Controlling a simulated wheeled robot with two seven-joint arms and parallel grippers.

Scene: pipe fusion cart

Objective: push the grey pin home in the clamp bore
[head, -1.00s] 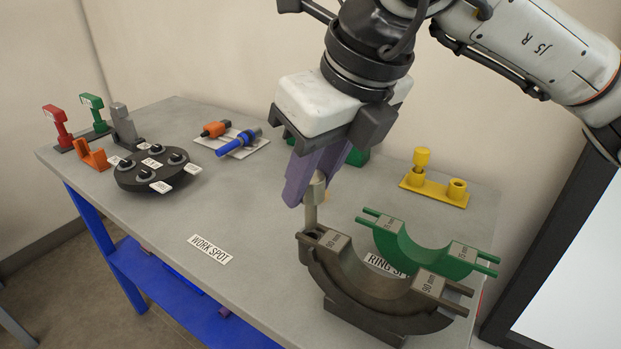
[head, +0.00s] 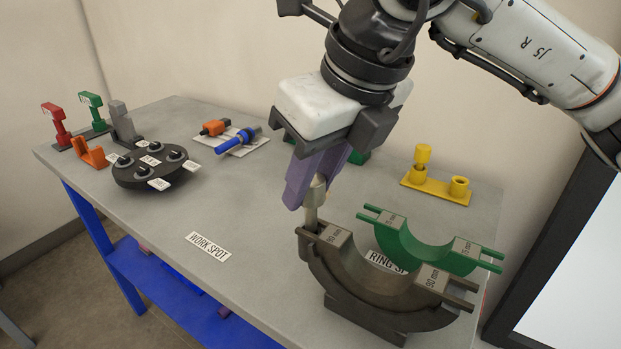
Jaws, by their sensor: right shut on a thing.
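The grey pin (head: 313,205) stands about upright with its lower end at the left end of the dark grey clamp half (head: 365,292), marked 90 mm. Whether its tip is inside the bore cannot be told. My right gripper (head: 308,188), with purple fingers, is shut on the pin's upper part, just above the clamp. The clamp half lies like an open cradle near the front right of the table. My left gripper is out of view.
A green clamp half (head: 428,256) lies right behind the dark one. A yellow two-post stand (head: 437,190) is at the back right. A black round turntable (head: 152,172) and a tray with blue and orange tools (head: 240,146) are further left. The table around the WORK SPOT label (head: 208,247) is clear.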

